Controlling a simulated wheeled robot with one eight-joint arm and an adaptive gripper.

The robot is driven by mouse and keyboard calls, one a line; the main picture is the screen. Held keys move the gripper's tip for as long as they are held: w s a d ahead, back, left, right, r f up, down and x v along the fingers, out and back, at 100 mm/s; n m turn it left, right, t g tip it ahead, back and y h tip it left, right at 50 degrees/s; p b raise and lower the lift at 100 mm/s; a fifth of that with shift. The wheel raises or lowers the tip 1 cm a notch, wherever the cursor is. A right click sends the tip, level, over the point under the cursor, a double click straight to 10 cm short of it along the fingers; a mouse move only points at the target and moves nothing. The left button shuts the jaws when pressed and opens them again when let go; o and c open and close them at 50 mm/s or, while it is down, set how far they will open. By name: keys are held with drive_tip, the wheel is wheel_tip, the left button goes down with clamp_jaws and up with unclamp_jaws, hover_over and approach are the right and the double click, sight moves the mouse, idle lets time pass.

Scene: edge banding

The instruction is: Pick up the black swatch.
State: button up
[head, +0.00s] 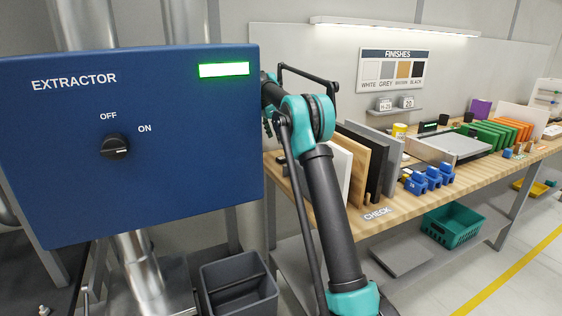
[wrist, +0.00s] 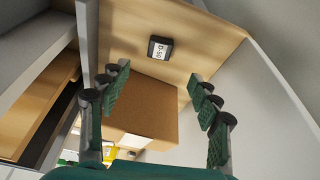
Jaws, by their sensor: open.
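In the head view, a finishes board (head: 393,69) on the back wall carries a row of colour samples, and the black sample (head: 418,70) is at its right end. A tall black panel (head: 380,165) also stands on the workbench between a wood-coloured panel and a grey one. I cannot tell which of these is the black swatch. My gripper (wrist: 157,103) shows in the wrist view, open, with nothing between its fingers. It is hidden in the head view. No clearly identifiable black swatch shows in the wrist view.
The blue extractor box (head: 130,200) fills the left of the head view. The workbench (head: 455,190) holds several panels and blue clamps. A teal crate (head: 453,226) sits below. In the wrist view, a brown box (wrist: 145,100) and a dark D-50 label (wrist: 160,48) lie beyond my fingers.

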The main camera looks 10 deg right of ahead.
sight(281, 158)
drive_tip(key=x, duration=1.1)
drive_tip(key=shift+w+d+f, duration=0.1)
drive_tip(key=c, duration=1)
